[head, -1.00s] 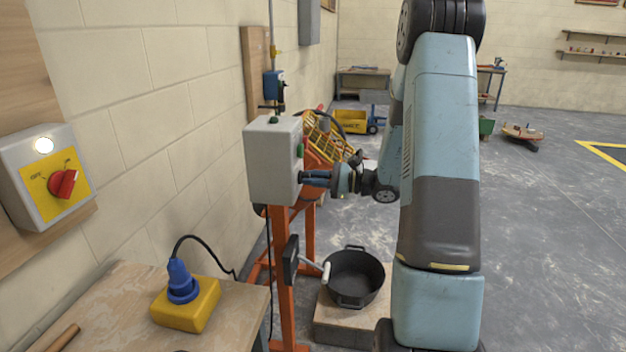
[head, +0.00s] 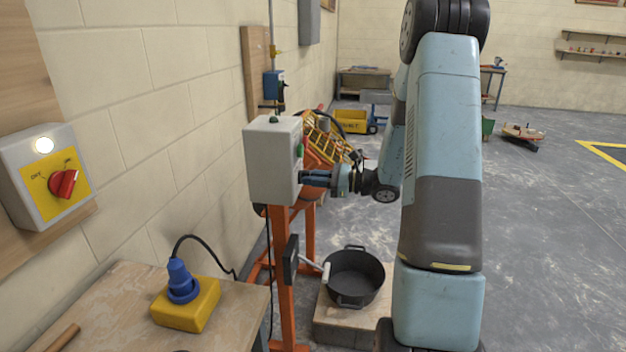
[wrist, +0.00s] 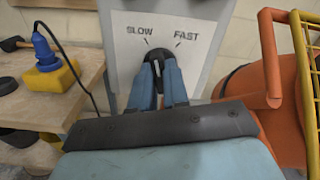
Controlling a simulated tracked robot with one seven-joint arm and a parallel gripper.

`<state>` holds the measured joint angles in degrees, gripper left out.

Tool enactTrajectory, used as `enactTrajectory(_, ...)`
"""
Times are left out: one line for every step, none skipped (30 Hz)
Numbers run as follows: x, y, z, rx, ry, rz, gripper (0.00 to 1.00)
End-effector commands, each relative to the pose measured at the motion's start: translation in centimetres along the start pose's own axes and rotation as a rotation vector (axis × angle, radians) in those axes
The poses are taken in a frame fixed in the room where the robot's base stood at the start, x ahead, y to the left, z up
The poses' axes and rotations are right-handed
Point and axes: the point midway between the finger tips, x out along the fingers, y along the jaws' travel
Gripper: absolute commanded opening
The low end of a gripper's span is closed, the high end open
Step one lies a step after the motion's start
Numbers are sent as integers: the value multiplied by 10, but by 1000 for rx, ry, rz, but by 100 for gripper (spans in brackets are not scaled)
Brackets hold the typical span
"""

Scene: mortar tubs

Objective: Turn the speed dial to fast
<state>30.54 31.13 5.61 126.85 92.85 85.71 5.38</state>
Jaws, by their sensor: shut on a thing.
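The speed dial (wrist: 157,56) is a dark round knob on the pale front panel (wrist: 122,62) of a grey control box (head: 268,160). The words SLOW (wrist: 140,30) and FAST (wrist: 186,36) stand above it in the wrist view, each with a small mark. My gripper (wrist: 159,70) is shut on the dial, with a blue finger on each side. In the head view my gripper (head: 308,178) meets the box's right-hand face. The dial is hidden there. The fingers cover much of the dial, so I cannot tell exactly where it points.
The box stands on an orange frame (head: 285,270), with a yellow guard grille (head: 325,140) behind it. A black tub (head: 354,276) sits on a block below. A bench with a yellow socket block (head: 186,303) is at left. A red rotary switch (head: 63,184) is on the wall.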

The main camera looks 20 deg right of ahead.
Motion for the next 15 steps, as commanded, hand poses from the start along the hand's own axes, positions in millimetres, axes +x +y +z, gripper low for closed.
enactTrajectory(0, 0, 0, 42, -1, 1, 0)
enactTrajectory(0, 0, 0, 71, -1, 1, 0)
enactTrajectory(0, 0, 0, 109, -1, 1, 0)
enactTrajectory(0, 0, 0, 138, -1, 1, 0)
enactTrajectory(0, 0, 0, 166, -1, 1, 0)
enactTrajectory(1, 0, 0, 205, -1, 1, 0)
enactTrajectory(1, 0, 0, 233, -1, 1, 0)
enactTrajectory(1, 0, 0, 261, -1, 2, 0)
enactTrajectory(1, 0, 0, 300, -1, 2, 0)
enactTrajectory(1, 0, 0, 328, -1, 2, 0)
enactTrajectory(1, 0, 0, 356, -1, 2, 0)
enactTrajectory(1, 0, 0, 395, -1, 2, 0)
enactTrajectory(1, 0, 0, 423, -1, 2, 0)
enactTrajectory(1, -1, 0, 450, -1, 1, 0)
enactTrajectory(1, -1, 0, 488, -1, 1, 0)
